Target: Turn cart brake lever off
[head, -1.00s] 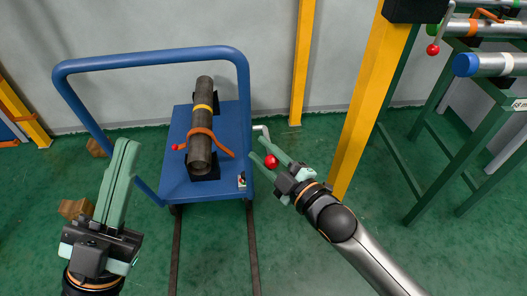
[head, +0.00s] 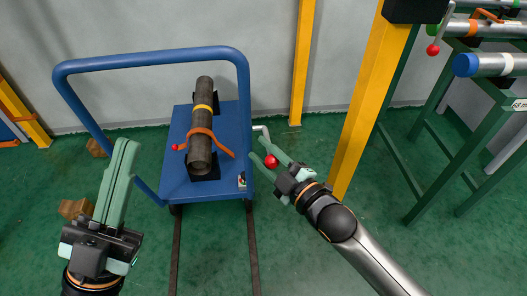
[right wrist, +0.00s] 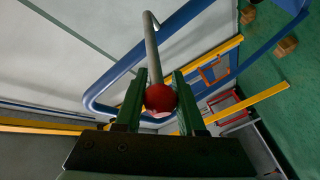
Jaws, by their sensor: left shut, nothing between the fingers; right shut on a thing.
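The blue cart (head: 217,188) stands on dark rails, and a grey pipe (head: 202,125) with yellow and orange bands lies on it. The brake lever is a bent grey rod (head: 262,130) at the cart's right side with a red ball knob (head: 271,162) at its end. My right gripper (head: 268,158) is shut on the red knob. In the right wrist view the knob (right wrist: 160,97) sits between the green fingers, and the rod (right wrist: 152,45) runs away from it. My left gripper (head: 125,150) is shut and empty, left of the cart.
A yellow post (head: 357,115) stands just right of my right gripper. A green rack (head: 440,130) with pipes is at the far right. Wooden blocks (head: 76,208) lie on the floor left of the cart.

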